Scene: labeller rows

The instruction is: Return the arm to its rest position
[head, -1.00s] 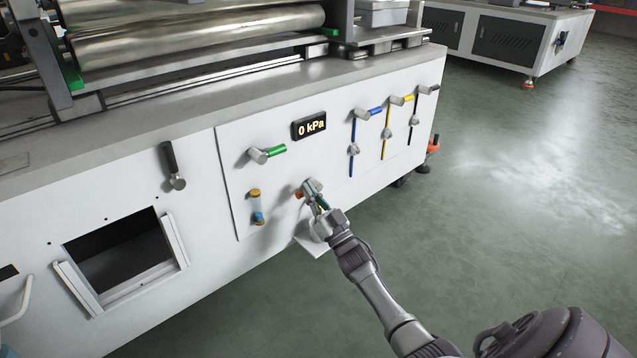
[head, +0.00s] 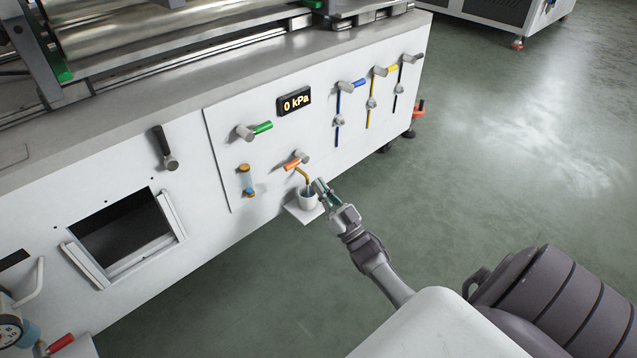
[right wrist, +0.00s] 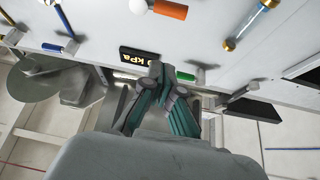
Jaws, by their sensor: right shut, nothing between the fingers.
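My right gripper (head: 322,187) is shut and empty. In the head view it is in front of the white machine panel, just right of a small white cup (head: 308,201) and below an orange-handled valve (head: 293,165). A gap shows between it and the valve. In the right wrist view the closed fingers (right wrist: 157,72) point toward the panel, with the orange handle (right wrist: 168,10) at the top edge. My left gripper is not in view.
The cup stands on a small shelf (head: 296,214) under a curved spout. The panel has a "0 kPa" display (head: 294,101), a green-handled valve (head: 253,131), a sight glass (head: 247,180) and blue, yellow and black handles. Open green floor (head: 500,180) lies to the right.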

